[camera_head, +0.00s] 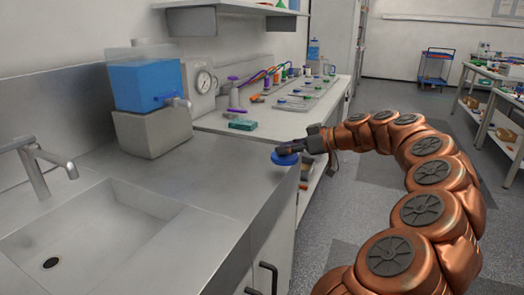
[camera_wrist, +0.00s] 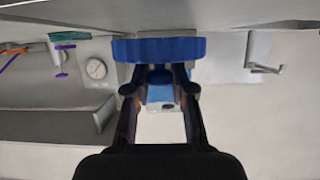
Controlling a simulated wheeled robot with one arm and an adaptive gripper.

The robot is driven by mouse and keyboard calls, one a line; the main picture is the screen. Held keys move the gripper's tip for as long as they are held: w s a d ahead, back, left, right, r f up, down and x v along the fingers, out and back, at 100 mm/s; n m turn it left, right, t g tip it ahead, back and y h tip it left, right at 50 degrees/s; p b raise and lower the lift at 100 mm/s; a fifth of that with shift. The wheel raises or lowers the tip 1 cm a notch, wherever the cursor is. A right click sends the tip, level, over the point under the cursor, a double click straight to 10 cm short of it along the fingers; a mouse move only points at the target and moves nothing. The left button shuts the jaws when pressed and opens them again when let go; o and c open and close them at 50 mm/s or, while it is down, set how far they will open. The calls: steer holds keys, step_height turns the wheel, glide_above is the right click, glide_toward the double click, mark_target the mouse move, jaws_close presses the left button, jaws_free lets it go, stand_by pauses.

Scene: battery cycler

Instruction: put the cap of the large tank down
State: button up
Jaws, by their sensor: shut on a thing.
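The cap is a flat blue disc (camera_head: 285,158) at the right edge of the steel counter in the head view. My gripper (camera_head: 291,149) is shut on it. In the wrist view, which looks upside down, the cap (camera_wrist: 160,48) spans across my fingertips (camera_wrist: 160,76), which grip a blue knob on it. The cap lies level, low over the counter; I cannot tell whether it touches. The large tank (camera_head: 141,86) holds blue liquid and stands on a grey block further back left. Part of it shows behind the fingers in the wrist view.
A sink (camera_head: 85,238) with a faucet (camera_head: 40,165) fills the left front of the counter. A gauge (camera_head: 203,82) stands beside the tank. The steel between sink and cap is bare.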

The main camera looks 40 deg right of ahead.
glide_above(262, 156)
steer(key=shift+f+p, duration=0.35)
steer(key=shift+f, duration=1.9)
steer(key=shift+f+b, duration=0.2)
steer(key=shift+b, duration=0.15)
steer(key=o, duration=0.8)
steer(key=shift+r, duration=0.1)
steer(key=shift+r+p, duration=0.2)
steer(key=shift+p, duration=0.2)
steer(key=v, duration=1.2)
steer(key=shift+d+f, duration=0.1)
steer(key=shift+f, duration=0.05)
steer(key=shift+w, duration=0.1)
